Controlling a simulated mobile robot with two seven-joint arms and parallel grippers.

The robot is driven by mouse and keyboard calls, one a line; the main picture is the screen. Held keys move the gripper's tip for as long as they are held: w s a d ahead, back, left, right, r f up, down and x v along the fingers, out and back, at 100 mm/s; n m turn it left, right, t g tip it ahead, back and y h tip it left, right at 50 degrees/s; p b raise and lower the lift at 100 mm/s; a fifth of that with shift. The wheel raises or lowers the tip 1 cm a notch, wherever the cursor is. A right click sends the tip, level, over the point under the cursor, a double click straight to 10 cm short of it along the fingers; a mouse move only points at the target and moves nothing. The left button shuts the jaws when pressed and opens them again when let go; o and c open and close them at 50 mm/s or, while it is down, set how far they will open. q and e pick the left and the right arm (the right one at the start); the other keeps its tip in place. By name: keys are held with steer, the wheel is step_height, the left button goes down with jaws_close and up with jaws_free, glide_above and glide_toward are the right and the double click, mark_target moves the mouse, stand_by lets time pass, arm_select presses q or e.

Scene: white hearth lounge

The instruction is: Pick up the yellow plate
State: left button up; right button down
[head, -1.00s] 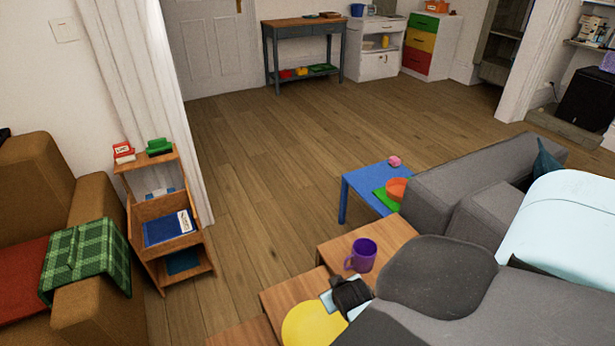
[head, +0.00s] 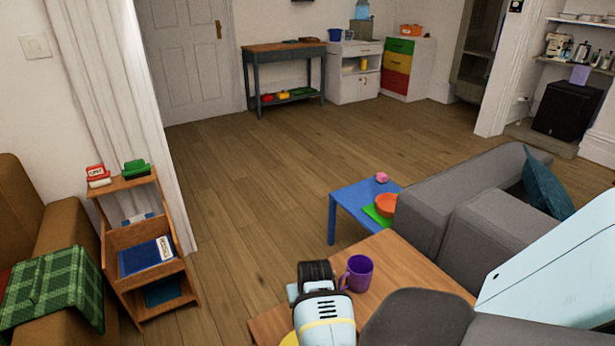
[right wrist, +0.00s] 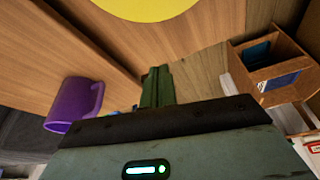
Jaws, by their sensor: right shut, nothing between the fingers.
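The yellow plate (head: 289,340) shows only as a sliver at the bottom edge of the head view, mostly hidden behind my right arm. In the right wrist view the yellow plate (right wrist: 146,8) lies on the wooden table, cut off by the top edge. My right gripper (right wrist: 157,75) is shut and empty, apart from the plate. In the head view its wrist (head: 322,308) covers part of the table near the plate, and its fingertips cannot be made out there. My left gripper is not in view.
A purple mug (head: 357,274) stands on the wooden table (head: 405,262) close to my right wrist; it also shows in the right wrist view (right wrist: 72,104). A blue side table (head: 346,203) holds an orange bowl (head: 386,204). A grey sofa (head: 490,205) is right. Open floor lies beyond.

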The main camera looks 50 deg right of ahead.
steer(key=b+x, duration=0.3)
steer(key=x, duration=0.6)
steer(key=shift+s+f, duration=0.1)
steer(key=shift+s+a, duration=0.25)
steer(key=shift+s+a+p, duration=0.45)
steer(key=shift+s+a, duration=0.05)
steer(key=shift+s, duration=0.25)
steer(key=shift+s+a, duration=0.35)
steer(key=shift+s, duration=0.2)
steer(key=shift+s, duration=0.1)
